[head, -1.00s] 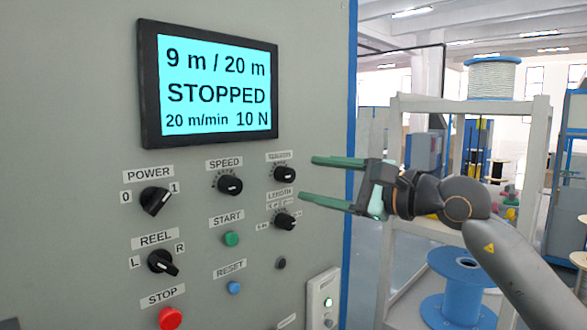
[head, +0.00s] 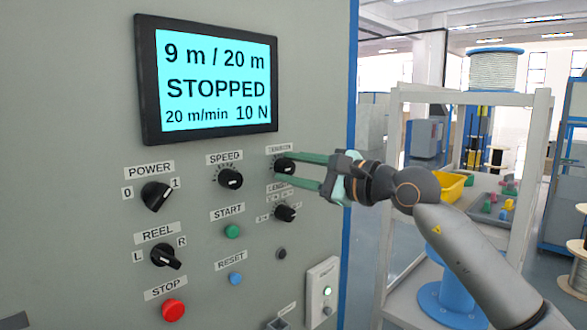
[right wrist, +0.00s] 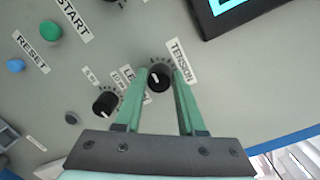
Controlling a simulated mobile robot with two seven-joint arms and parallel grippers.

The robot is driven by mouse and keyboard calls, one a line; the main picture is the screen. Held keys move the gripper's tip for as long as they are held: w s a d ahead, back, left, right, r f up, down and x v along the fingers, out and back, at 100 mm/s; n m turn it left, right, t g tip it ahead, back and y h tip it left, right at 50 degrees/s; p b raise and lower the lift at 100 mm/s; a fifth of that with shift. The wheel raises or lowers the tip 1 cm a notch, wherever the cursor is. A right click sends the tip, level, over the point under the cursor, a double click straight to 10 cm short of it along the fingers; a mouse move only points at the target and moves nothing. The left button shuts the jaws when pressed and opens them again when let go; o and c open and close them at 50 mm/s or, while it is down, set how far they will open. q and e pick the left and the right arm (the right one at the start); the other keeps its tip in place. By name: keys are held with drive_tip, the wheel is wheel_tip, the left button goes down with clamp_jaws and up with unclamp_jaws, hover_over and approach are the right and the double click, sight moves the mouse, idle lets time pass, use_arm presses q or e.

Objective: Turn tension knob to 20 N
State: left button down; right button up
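The tension knob (head: 284,166) is a black dial with a white mark on the grey panel, under a TENSION label. It also shows in the right wrist view (right wrist: 159,77). My right gripper (head: 300,169) has its green fingers spread open, with the tips close to the panel. In the right wrist view the knob appears between the fingertips (right wrist: 160,75); I cannot tell whether they touch it. The display (head: 207,82) reads 9 m / 20 m, STOPPED, 20 m/min and 10 N. My left gripper is not in view.
The length knob (head: 285,213) sits just below the tension knob, and the speed knob (head: 230,179) is to its left. The start (head: 232,231), reset (head: 235,278) and stop (head: 172,310) buttons are lower. A white shelf (head: 392,190) stands behind my right arm.

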clamp_jaws()
drive_tip(key=shift+f+m, duration=0.1)
drive_tip(key=shift+m, duration=0.2)
drive_tip(key=m+b, duration=0.2)
drive_tip(key=m, duration=0.1)
drive_tip(key=shift+m, duration=0.4)
drive_tip(key=m+t+b, duration=0.1)
drive_tip(key=m+b, duration=0.1)
drive_tip(key=m, duration=0.3)
drive_tip(key=shift+m+b, duration=0.3)
drive_tip(key=shift+m, duration=1.2)
